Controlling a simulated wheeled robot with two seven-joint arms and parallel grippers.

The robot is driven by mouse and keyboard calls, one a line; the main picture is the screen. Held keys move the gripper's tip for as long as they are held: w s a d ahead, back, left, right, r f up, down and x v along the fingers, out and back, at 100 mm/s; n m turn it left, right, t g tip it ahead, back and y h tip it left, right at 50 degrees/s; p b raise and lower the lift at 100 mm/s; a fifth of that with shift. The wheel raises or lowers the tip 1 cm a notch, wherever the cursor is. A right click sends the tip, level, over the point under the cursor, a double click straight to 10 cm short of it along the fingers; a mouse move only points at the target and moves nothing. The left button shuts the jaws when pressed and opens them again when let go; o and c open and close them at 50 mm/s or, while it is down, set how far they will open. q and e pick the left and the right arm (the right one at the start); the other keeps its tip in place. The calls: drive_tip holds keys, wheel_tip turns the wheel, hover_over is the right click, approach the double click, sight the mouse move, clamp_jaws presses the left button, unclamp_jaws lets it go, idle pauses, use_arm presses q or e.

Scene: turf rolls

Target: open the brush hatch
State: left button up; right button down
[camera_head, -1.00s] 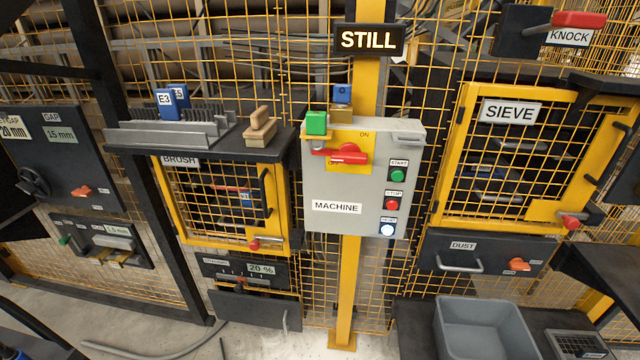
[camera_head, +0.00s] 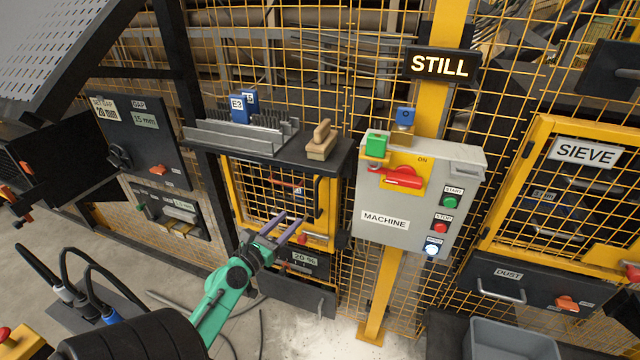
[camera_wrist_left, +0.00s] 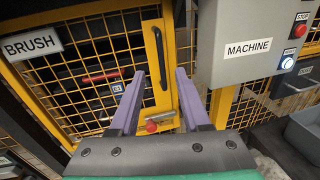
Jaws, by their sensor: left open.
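The brush hatch is a yellow-framed mesh door (camera_head: 236,200) below a dark shelf, and it looks closed. It has a black vertical bar handle (camera_head: 318,197) on its right side and a red knob (camera_head: 302,239) at its lower right. In the left wrist view the hatch (camera_wrist_left: 171,45), its handle (camera_wrist_left: 159,58) and the knob (camera_wrist_left: 152,127) show ahead. My left gripper (camera_head: 291,217) is open and empty in front of the lower right part of the hatch. In the wrist view its purple fingers (camera_wrist_left: 160,74) lie either side of the handle's lower end, seemingly short of it. My right gripper is out of view.
A grey machine box (camera_head: 413,200) with a red switch and buttons stands just right of the hatch. The shelf above (camera_head: 268,147) bears a comb-like metal part, blue blocks and a wooden brush (camera_head: 321,142).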

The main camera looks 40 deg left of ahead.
use_arm(q)
drive_tip(key=w, duration=0.4)
drive_tip(key=w+a+p, duration=0.1)
drive_tip(key=w, duration=0.4)
drive_tip(key=w+a+p, duration=0.1)
drive_tip(key=w, duration=0.4)
drive_tip(key=shift+w+r, duration=0.25)
drive_tip(key=shift+c, duration=0.4)
clamp_jaws()
